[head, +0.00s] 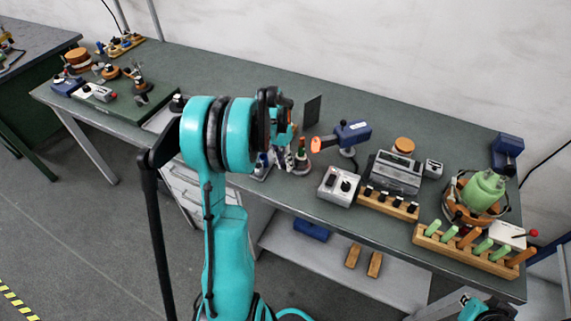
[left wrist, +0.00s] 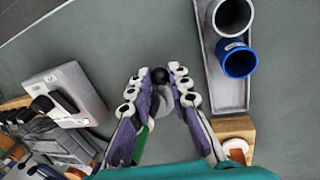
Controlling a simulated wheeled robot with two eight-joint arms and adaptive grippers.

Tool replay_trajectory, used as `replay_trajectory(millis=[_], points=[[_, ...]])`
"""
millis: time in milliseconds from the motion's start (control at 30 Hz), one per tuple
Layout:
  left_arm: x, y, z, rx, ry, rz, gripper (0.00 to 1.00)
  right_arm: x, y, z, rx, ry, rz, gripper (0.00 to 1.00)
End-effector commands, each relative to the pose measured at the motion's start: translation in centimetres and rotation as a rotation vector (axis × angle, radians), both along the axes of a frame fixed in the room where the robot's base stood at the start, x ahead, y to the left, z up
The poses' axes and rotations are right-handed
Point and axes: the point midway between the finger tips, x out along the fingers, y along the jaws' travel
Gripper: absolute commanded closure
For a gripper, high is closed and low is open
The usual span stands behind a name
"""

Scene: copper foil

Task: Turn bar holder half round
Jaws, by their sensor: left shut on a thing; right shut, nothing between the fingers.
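My left gripper (head: 297,160) is over the front part of the bench, left of the grey box with a dial. In the left wrist view its purple fingers (left wrist: 163,100) are closed around a small upright piece with a black ball knob (left wrist: 160,75). A grey round part shows below the knob; the fingers hide most of the rest. I cannot tell for certain that this piece is the bar holder. A green strip (left wrist: 143,142) shows by the left finger. My right gripper is not clearly in view; only some teal arm shows at the bottom right.
A tray (left wrist: 216,80) with a grey cup and a blue cup (left wrist: 237,60) is close beside the gripper. The grey box (head: 338,186), a black-knobbed wooden rack (head: 388,204) and a rack of green and orange handles (head: 470,253) stand right.

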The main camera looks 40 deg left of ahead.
Motion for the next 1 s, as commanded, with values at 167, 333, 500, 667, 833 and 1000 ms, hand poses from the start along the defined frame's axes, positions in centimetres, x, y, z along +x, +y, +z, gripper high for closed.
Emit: replay_trajectory(millis=[167, 333, 500, 667, 833, 1000], points=[[0.3, 0.5, 0.0, 0.001, 0.0, -0.089, 1.0, 0.0, 0.0, 0.1, 0.0, 0.0, 0.0, 1.0], [0.6, 0.9, 0.0, 0.0, 0.0, -0.174, 1.0, 0.0, 0.0, 0.2, 0.0, 0.0, 0.0, 1.0], [1.0, 1.3, 0.0, 0.0, -0.001, -0.258, 1.0, 0.0, 0.0, 0.2, 0.0, 0.0, 0.0, 1.0], [1.3, 1.6, 0.0, 0.0, 0.0, -0.339, 1.0, 0.0, 0.0, 0.3, 0.0, 0.0, 0.0, 1.0], [1.7, 1.9, 0.0, 0.001, 0.001, -0.423, 1.0, 0.0, 0.0, 0.4, 0.0, 0.0, 0.0, 1.0], [2.2, 2.2, 0.0, 0.0, -0.001, -0.509, 1.0, 0.0, 0.0, 0.5, 0.0, 0.0, 0.0, 1.0]])
